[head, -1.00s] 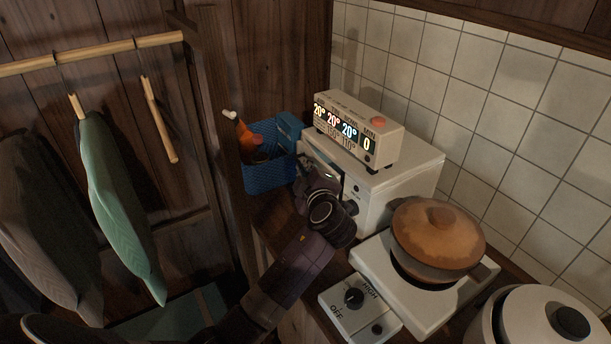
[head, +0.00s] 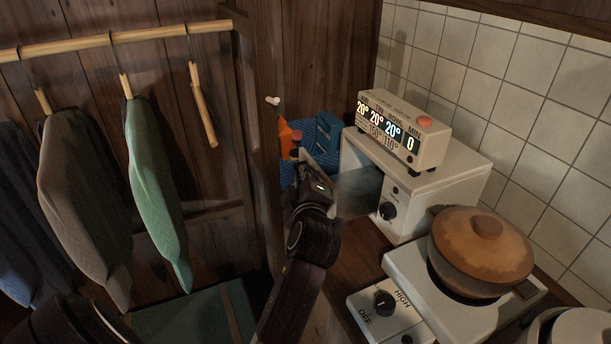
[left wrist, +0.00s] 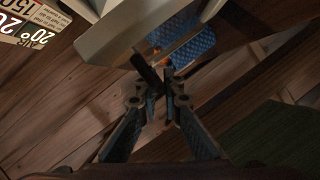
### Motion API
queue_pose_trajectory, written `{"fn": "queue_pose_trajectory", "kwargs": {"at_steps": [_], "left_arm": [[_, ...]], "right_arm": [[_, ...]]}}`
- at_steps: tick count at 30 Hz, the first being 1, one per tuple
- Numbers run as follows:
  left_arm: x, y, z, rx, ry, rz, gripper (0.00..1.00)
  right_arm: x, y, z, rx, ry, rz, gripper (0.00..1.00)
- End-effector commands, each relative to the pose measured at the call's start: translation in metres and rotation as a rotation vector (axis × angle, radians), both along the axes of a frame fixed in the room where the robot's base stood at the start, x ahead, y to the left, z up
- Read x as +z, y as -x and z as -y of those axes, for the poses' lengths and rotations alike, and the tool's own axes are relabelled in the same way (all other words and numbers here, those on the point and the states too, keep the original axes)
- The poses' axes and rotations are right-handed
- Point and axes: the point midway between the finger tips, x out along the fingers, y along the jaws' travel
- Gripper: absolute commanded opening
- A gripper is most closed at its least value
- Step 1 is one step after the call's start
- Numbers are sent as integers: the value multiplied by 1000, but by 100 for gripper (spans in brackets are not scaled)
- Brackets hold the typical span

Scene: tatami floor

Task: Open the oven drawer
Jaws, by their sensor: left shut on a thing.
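The white oven (head: 445,185) stands on the wooden counter against the tiled wall, with a dark knob (head: 388,211) on its front. Its door (head: 325,163) stands away from the body, and the grey opening (head: 357,190) shows between them. My left gripper (head: 318,172) is at the door's outer edge and hides part of it. In the left wrist view, the gripper (left wrist: 166,82) is shut on the dark handle (left wrist: 145,72), beside the pale door edge (left wrist: 138,32). My right gripper is not in view.
A display box (head: 400,130) sits on the oven. A blue basket (head: 290,175) with small packages lies behind my gripper. A stove (head: 405,262) with a lidded brown pot (head: 482,245) is at the right. Clothes (head: 155,190) hang at the left.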

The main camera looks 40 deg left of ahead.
Motion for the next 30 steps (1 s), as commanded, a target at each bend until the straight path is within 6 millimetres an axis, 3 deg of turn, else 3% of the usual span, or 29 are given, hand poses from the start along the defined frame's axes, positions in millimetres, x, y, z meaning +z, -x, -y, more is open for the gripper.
{"fn": "queue_pose_trajectory", "kwargs": {"at_steps": [3,14,26,30], "left_arm": [[-2,0,0,1,3,-5,14],[-1,-3,2,0,1,-2,14],[2,-60,36,-6,-1,-2,14],[10,-80,52,-17,3,-1,14]], "right_arm": [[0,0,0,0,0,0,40],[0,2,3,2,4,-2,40],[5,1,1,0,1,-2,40],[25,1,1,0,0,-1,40]]}}
